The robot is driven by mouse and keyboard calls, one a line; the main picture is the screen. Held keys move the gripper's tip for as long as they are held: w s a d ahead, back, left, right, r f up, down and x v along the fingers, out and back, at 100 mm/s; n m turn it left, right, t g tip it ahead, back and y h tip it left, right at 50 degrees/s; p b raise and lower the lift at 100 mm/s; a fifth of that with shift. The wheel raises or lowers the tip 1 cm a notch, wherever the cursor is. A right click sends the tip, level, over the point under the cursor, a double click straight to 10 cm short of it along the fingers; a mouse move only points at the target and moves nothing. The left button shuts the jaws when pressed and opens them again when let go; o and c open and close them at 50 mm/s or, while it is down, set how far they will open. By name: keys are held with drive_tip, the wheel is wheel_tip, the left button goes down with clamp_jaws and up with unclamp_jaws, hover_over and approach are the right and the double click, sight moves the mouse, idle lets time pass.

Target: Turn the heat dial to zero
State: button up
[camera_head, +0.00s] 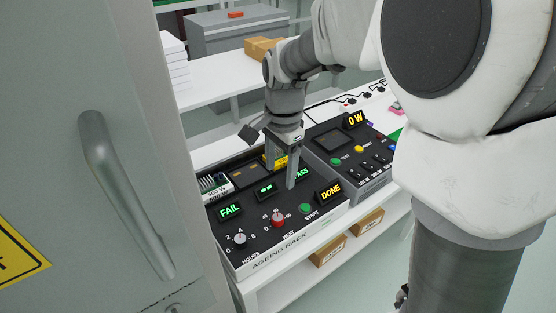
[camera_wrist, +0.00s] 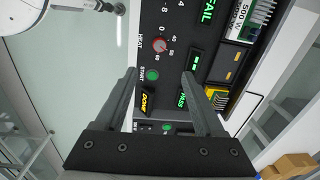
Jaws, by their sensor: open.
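The heat dial (camera_head: 278,220) is a red knob on the black top of the ageing rack (camera_head: 255,225), with numbers around it.
A white hours dial (camera_head: 239,239) sits left of the heat dial and a green start button (camera_head: 305,208) to its right. Lit FAIL (camera_head: 230,211) and DONE (camera_head: 330,192) displays stand up nearby. A grey cabinet door (camera_head: 100,150) fills the left side.

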sight(277, 218)
drive_tip(key=f, duration=0.5)
drive_tip(key=f+b, duration=0.1)
drive_tip(key=f, duration=0.5)
drive_tip(key=f+b, duration=0.1)
drive_tip(key=f, duration=0.4)
drive_tip(key=shift+w+a+f, duration=0.25)
drive_tip(key=shift+w+f, duration=0.05)
drive_tip(key=shift+f, duration=0.1)
clamp_jaws()
